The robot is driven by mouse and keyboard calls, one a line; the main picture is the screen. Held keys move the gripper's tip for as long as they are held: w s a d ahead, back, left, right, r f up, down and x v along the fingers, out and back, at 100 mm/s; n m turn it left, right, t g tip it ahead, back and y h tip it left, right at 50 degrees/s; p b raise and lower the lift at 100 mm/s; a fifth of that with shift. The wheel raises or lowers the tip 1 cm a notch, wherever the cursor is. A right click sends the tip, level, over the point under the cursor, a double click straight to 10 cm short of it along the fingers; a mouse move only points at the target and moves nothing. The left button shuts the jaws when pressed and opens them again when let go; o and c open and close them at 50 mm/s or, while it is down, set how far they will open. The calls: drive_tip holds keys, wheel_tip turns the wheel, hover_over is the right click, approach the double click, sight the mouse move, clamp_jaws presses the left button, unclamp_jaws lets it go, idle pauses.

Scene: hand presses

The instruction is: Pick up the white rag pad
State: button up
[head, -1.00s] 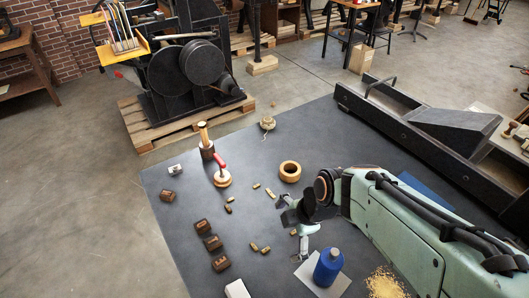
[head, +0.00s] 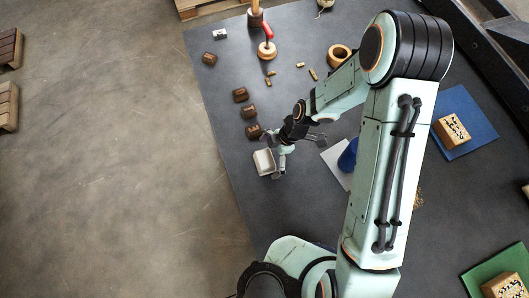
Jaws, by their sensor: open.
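The white rag pad (head: 263,161) is a small pale block on the dark mat, left of the middle in the head view. My gripper (head: 290,155) is open, just right of the pad, with one finger close to the pad's right edge. I cannot tell whether that finger touches the pad or at what height it is. Nothing shows between the fingers. The pad's right side is partly hidden by the gripper.
Dark wooden type blocks (head: 251,132) lie just above the pad. A white sheet (head: 334,163) and a blue bottle (head: 348,157), partly hidden by my arm, are to the right. The mat (head: 240,190) below the pad is bare.

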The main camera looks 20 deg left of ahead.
drive_tip(key=c, duration=1.2)
